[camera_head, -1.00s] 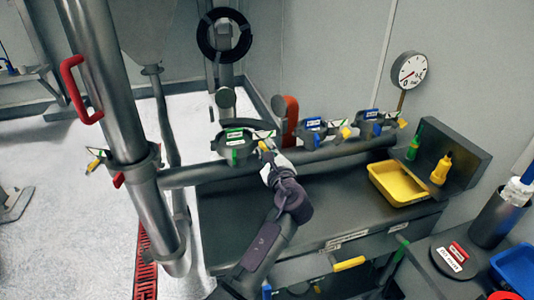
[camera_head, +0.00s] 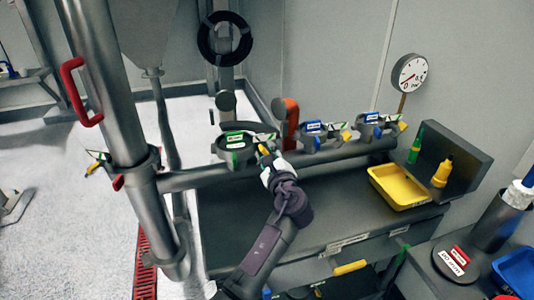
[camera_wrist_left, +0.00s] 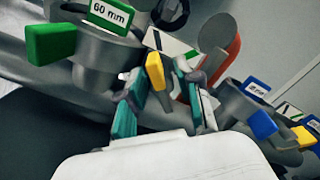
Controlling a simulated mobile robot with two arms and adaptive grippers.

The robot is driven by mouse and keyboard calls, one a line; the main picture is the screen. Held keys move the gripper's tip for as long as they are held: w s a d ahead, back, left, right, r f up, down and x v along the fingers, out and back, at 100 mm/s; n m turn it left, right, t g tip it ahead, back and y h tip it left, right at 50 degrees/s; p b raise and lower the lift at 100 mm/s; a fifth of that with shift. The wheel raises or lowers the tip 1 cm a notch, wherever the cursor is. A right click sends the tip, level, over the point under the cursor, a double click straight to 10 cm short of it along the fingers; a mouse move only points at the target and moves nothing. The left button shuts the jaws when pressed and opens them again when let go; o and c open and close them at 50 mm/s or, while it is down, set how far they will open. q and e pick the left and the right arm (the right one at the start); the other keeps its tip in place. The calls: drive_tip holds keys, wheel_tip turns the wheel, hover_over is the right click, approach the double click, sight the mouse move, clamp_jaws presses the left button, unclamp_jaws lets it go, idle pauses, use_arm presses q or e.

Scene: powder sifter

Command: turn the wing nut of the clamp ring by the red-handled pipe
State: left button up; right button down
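A vertical steel pipe with a red handle (camera_head: 72,88) stands at the left. Its clamp ring (camera_head: 135,163) has a small yellow wing nut (camera_head: 93,168) on its left side. My left gripper (camera_head: 265,155) is away from that pipe, at the green-tagged clamp (camera_head: 236,155) on the horizontal pipe. The left wrist view shows this clamp with a green "60 mm" tag (camera_wrist_left: 109,14). A yellow wing nut (camera_wrist_left: 156,73) shows between the parted teal-padded fingers (camera_wrist_left: 160,95); contact cannot be told. An orange-red upright part (camera_head: 291,115) stands beside this clamp. My right gripper is not seen.
Two blue-tagged clamps (camera_head: 318,135) (camera_head: 373,127) sit further right along the horizontal pipe (camera_head: 205,177). A yellow tray (camera_head: 398,187) and yellow bottle (camera_head: 441,172) are on the bench. A gauge (camera_head: 409,73) is on the wall.

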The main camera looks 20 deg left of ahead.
sight(267, 151)
use_arm(q)
wheel_tip(267, 151, up, 10)
idle(0.5)
